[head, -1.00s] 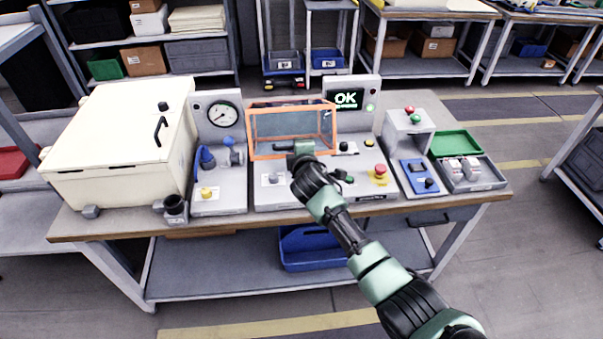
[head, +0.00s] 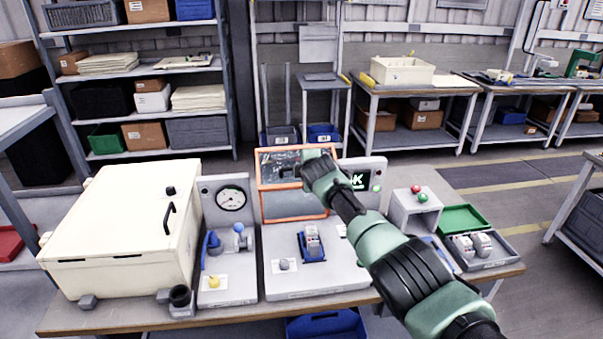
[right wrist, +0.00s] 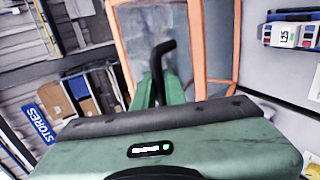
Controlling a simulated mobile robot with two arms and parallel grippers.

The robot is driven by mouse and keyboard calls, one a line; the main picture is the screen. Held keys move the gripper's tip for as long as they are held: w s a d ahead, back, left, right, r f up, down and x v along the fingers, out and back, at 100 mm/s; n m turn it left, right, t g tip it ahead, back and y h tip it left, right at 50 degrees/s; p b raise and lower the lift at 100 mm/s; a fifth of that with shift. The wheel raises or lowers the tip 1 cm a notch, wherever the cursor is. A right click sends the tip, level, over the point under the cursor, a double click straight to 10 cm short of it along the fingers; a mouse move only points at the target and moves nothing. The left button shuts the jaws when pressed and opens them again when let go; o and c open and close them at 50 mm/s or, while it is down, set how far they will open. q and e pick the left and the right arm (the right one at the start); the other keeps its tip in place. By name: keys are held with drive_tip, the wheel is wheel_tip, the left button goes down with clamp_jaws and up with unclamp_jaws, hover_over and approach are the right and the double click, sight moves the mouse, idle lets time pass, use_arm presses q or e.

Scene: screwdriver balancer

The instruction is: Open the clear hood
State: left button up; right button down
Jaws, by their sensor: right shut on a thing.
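The clear hood (head: 284,187) has orange edges and stands swung up at the back of the middle station. Its panels and orange frame fill the upper middle of the right wrist view (right wrist: 118,50). My right gripper (head: 309,155) is at the hood's upper part. In the right wrist view, my right gripper (right wrist: 157,92) is shut on the black bent handle (right wrist: 160,60) of the hood. A grey and blue unit (head: 312,243) sits uncovered on the station below. My left gripper is out of view.
A cream box (head: 120,230) and a gauge panel (head: 230,199) stand to the left. The OK screen (head: 358,181) is partly hidden by my arm. A green tray (head: 468,219) and parts tray (head: 490,262) lie right.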

drive_tip(key=shift+w, duration=0.2)
idle(0.3)
drive_tip(key=c, duration=1.5)
unclamp_jaws()
drive_tip(key=shift+s, duration=0.2)
drive_tip(key=shift+p+v, duration=0.7)
drive_tip(key=shift+v, duration=0.2)
drive_tip(key=shift+b+v, duration=0.45)
drive_tip(key=shift+v, duration=2.45)
drive_tip(key=shift+w+r, duration=0.1)
